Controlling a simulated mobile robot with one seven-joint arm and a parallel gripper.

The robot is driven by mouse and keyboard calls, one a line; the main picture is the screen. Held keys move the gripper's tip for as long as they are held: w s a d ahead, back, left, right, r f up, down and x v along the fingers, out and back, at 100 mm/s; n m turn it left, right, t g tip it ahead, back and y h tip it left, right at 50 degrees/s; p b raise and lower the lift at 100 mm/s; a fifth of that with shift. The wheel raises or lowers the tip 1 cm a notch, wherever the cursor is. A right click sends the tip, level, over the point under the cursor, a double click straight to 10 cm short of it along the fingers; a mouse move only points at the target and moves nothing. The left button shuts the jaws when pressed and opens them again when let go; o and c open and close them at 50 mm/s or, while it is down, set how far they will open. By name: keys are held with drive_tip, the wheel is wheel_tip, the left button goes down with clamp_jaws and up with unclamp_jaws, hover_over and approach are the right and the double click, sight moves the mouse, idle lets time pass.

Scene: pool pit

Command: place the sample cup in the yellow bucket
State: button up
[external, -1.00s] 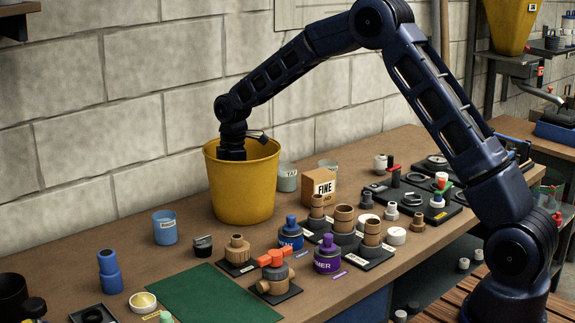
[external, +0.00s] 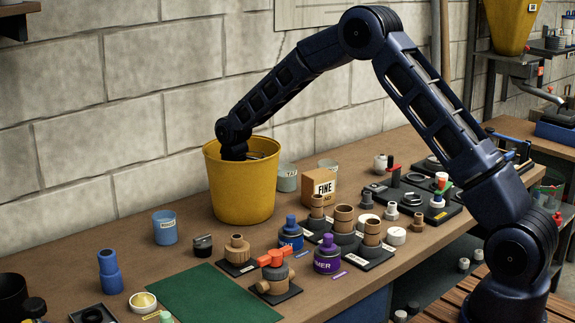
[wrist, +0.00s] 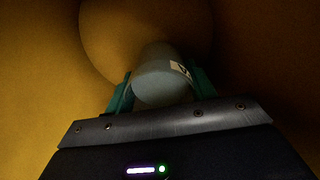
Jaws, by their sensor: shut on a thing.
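The yellow bucket (external: 240,190) stands upright on the workbench near the wall. My arm reaches down into it, so my gripper is hidden behind the bucket wall in the external view. In the wrist view my gripper (wrist: 161,88) has its green fingers on both sides of a grey-blue sample cup (wrist: 160,80) with a small white label. The gripper is shut on the cup. The bucket's inner wall (wrist: 40,80) surrounds them, and the round bottom shows beyond the cup. I cannot tell whether the cup touches the bottom.
A blue cup (external: 165,228) stands left of the bucket. Pipe fittings and a purple bottle (external: 327,255) crowd the bench in front. A green mat (external: 205,295) lies clear at the front.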

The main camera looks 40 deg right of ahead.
drive_tip(key=o, duration=1.1)
wheel_tip(320, 180, up, 12)
drive_tip(key=s+d+r+m+t, duration=0.1)
drive_tip(key=s+d+r+m, duration=0.25)
drive_tip(key=s+r, duration=0.85)
drive_tip(key=s+d+r+m+t, duration=0.1)
drive_tip(key=s+d+r+m, duration=0.3)
drive_tip(key=s+r, duration=0.7)
drive_tip(key=s+d+f+m, duration=0.1)
drive_tip(key=s+m, duration=0.1)
drive_tip(key=s, duration=0.8)
drive_tip(key=s+d+f+m+t, duration=0.1)
drive_tip(key=s+d+m, duration=0.1)
drive_tip(key=s, duration=0.9)
drive_tip(key=s+d+f+m+t, duration=0.1)
drive_tip(key=s+d+f+m, duration=0.1)
drive_tip(key=s, duration=0.9)
drive_tip(key=shift+s+d, duration=0.2)
drive_tip(key=shift+d, duration=0.05)
